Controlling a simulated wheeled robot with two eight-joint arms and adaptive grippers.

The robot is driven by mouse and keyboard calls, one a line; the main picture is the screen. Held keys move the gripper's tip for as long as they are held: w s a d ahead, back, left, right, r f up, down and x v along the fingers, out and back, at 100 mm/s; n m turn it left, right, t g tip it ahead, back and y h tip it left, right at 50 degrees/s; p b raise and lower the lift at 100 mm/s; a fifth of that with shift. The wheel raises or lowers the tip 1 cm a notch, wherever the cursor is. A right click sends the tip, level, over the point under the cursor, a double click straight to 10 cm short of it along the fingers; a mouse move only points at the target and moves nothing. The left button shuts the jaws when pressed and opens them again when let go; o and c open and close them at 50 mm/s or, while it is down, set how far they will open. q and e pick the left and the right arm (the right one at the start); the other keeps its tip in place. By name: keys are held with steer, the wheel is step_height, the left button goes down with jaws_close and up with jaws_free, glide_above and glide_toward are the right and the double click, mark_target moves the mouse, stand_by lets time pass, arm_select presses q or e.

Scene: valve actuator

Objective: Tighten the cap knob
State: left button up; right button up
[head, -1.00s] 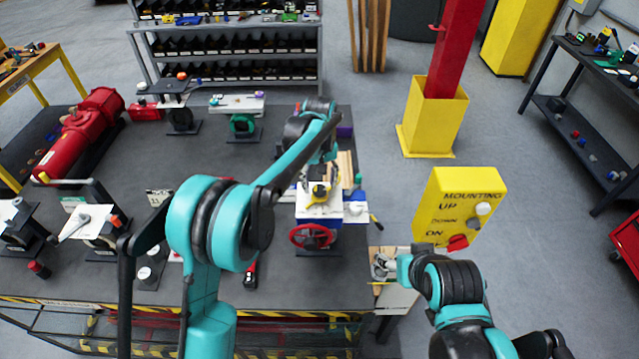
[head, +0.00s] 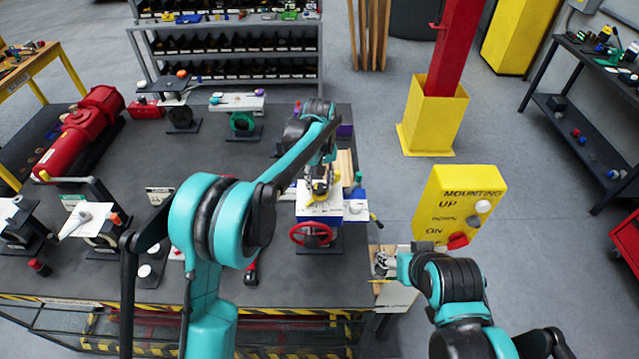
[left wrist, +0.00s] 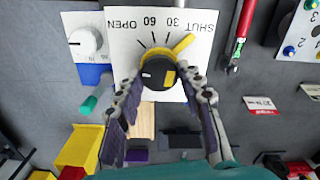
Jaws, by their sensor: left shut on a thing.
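The cap knob (left wrist: 158,73), black with a yellow mark, sits at the middle of a white dial plate (left wrist: 120,35) in the left wrist view. The plate reads OPEN, 60, 30 and SHUT. A yellow pointer (left wrist: 184,45) sticks out from under the knob, toward the SHUT side. My left gripper (left wrist: 163,83) has a finger on each side of the knob and is shut on it. In the head view my left gripper (head: 320,188) is over the valve, above its red handwheel (head: 312,235). My right gripper (head: 385,263) is at the table's right edge; its fingers are unclear.
A yellow button box (head: 460,208) stands to the right of the table. A red cylinder actuator (head: 80,135) and other valve stations lie at the left. A white knob (left wrist: 85,42) is beside the dial plate. A red-handled tool (left wrist: 240,35) lies on the other side.

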arm_select(q)
steer(key=m+b, duration=0.1)
steer(key=m, duration=0.2)
steer(key=m+b, duration=0.2)
steer(key=m, duration=0.7)
steer(key=shift+b, duration=0.4)
steer(key=shift+m, duration=2.1)
steer(key=shift+r, duration=0.1)
steer(key=o, duration=1.2)
steer(key=shift+b, duration=0.3)
steer(key=shift+c, duration=0.2)
